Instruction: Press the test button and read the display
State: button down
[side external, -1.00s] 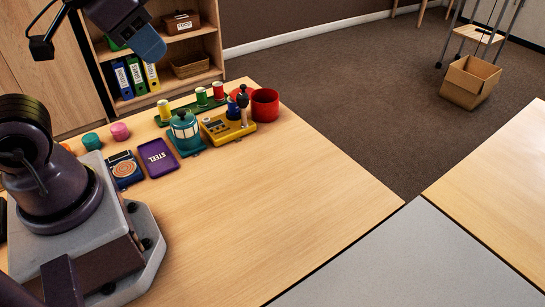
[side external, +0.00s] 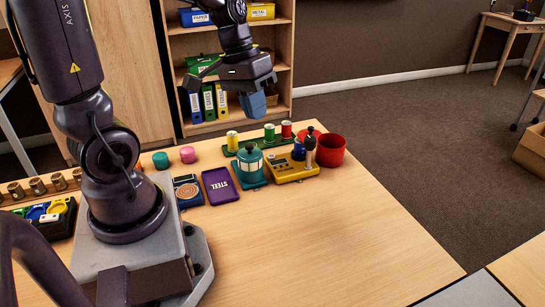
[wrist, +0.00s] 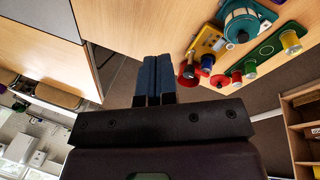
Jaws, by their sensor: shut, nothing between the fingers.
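The yellow device (side external: 289,174) stands at the table's far side, with a small panel (side external: 282,165) on top whose reading is too small to make out. A dark-topped stick and a blue part (side external: 299,150) stand at its right end. I cannot tell which part is the test button. The yellow device also shows at the upper right of the wrist view (wrist: 206,42). My gripper (side external: 253,105) hangs in the air well above the table, apart from the device. Its blue fingers are shut and empty, also in the wrist view (wrist: 153,80).
A teal lantern-like object (side external: 250,165) stands left of the device. A red cup (side external: 331,150) is close on its right. A green rack (side external: 257,143) with coloured spools lies behind. A purple STEEL tray (side external: 220,187) lies farther left. The front right of the table (side external: 340,235) is clear.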

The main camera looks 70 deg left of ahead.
jog(key=w+a+f+n+t+h, duration=0.1)
jog(key=w+a+f+n+h, duration=0.15)
jog(key=a+f, duration=0.35)
jog(key=m+t+y, duration=0.2)
jog(key=t, duration=0.4)
send_over(270, 155)
notch_tip(270, 155, down, 6)
jog(key=f, duration=0.1)
jog(key=shift+a+r+m, duration=0.15)
jog(key=shift+r+m, duration=0.05)
jog(key=shift+m, duration=0.25)
jog(key=shift+f, duration=4.4)
jog(key=shift+f, duration=0.4)
